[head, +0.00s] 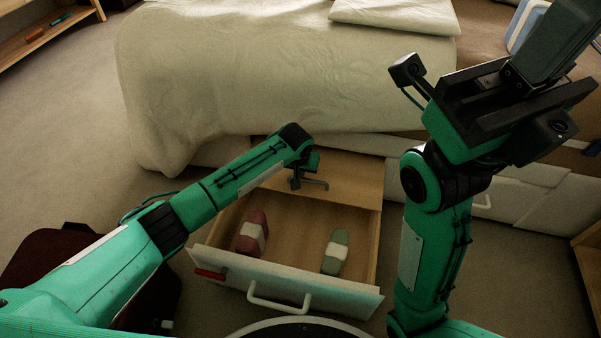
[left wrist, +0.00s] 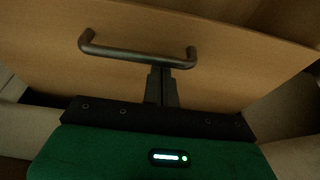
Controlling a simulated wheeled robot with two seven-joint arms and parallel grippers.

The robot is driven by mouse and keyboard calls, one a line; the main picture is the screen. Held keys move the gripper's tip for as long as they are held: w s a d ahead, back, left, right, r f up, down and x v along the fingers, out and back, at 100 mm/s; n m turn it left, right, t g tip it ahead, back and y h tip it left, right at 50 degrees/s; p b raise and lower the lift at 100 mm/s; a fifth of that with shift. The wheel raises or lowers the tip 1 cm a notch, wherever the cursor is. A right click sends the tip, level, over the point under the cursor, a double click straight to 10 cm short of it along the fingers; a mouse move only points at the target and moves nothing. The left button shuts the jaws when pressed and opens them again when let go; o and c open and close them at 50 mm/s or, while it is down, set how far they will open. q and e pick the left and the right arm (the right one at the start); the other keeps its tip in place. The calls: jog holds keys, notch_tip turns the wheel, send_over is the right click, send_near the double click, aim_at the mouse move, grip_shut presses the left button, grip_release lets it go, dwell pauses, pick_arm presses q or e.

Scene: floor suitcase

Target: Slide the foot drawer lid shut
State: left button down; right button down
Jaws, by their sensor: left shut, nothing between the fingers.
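The foot drawer (head: 322,285) is pulled out from under the bed. Its wooden lid (head: 345,185) covers the back part, and the front part is uncovered. A dark bar handle (head: 318,184) stands on the lid; it spans the upper middle of the left wrist view (left wrist: 135,51). My left gripper (head: 296,180) is over the lid at this handle. Its fingers (left wrist: 162,85) are shut and empty, close to the bar; I cannot tell whether they touch it. My right gripper (head: 545,70) is raised at the upper right, far from the drawer; its finger gap is unclear.
A red banded bundle (head: 252,232) and a green one (head: 335,252) lie in the uncovered part. A white pull (head: 280,302) and a red piece (head: 209,273) are on the drawer front. The bed (head: 220,80) overhangs behind. Carpet (head: 60,140) is clear at left.

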pick_arm(q)
jog(key=shift+s, duration=0.25)
dwell(0.3)
